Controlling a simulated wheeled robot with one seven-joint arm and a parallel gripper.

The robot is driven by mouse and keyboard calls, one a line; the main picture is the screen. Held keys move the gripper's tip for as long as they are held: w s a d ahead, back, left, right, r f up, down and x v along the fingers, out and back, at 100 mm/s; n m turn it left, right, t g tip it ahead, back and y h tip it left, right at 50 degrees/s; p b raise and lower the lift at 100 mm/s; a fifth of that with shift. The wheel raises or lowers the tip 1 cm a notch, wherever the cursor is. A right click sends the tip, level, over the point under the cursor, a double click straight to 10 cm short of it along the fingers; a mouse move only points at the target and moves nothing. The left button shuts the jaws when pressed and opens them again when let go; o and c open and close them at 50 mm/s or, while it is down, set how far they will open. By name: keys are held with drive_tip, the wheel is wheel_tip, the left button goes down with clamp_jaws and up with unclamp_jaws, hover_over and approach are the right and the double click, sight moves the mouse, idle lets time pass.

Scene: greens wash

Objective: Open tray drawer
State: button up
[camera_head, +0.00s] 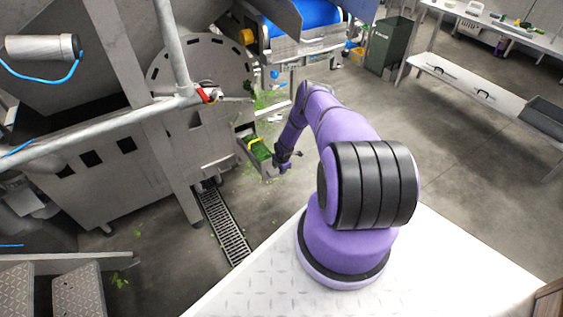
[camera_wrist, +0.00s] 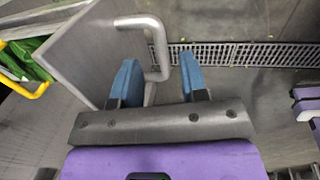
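The tray drawer (camera_head: 262,168) stands at the right side of the steel machine, low near the floor, with green leaves and a yellow bar inside. In the wrist view its flat grey front panel (camera_wrist: 92,52) is at the left, with a bent metal handle (camera_wrist: 155,42) on it. My gripper (camera_head: 288,157) is beside the drawer's front. In the wrist view my gripper (camera_wrist: 160,76) has its two blue fingertips apart. The handle's lower end lies between them in the picture, with a gap on the right; contact on the left is unclear.
The steel wash machine (camera_head: 130,155) fills the left. A floor drain grate (camera_head: 225,228) runs below it. Leaves are scattered on the floor. A green bin (camera_head: 388,47) and steel tables (camera_head: 475,88) stand at the back right. Open floor lies at the right.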

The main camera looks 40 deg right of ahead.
wheel_tip(320, 180, up, 8)
drive_tip(key=s, duration=0.1)
drive_tip(key=shift+s+a+f, duration=0.15)
drive_tip(key=shift+f, duration=0.05)
idle(0.6)
